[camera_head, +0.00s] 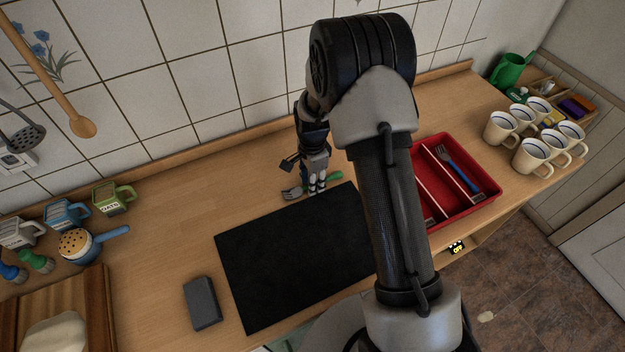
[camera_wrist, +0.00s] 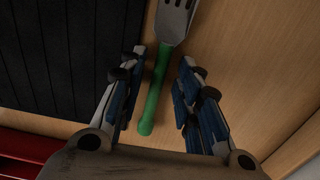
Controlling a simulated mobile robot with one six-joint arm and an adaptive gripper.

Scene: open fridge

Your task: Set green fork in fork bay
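The green fork (camera_head: 335,176) lies on the wooden counter behind the black mat, partly hidden by my gripper (camera_head: 317,190). In the wrist view the green handle (camera_wrist: 156,88) runs between the two fingers of my gripper (camera_wrist: 164,90), with the grey head beyond them. The fingers are apart, with a gap on each side of the handle. The red cutlery tray (camera_head: 485,180) is to the right, partly hidden by my arm. A blue-handled fork (camera_head: 460,172) lies in its right compartment.
The black mat (camera_head: 290,255) lies in front of the fork. Several white mugs (camera_head: 533,155) stand right of the tray. Green and blue mugs (camera_head: 112,197) stand at the left. A dark grey block (camera_head: 202,303) lies left of the mat. The tiled wall is close behind.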

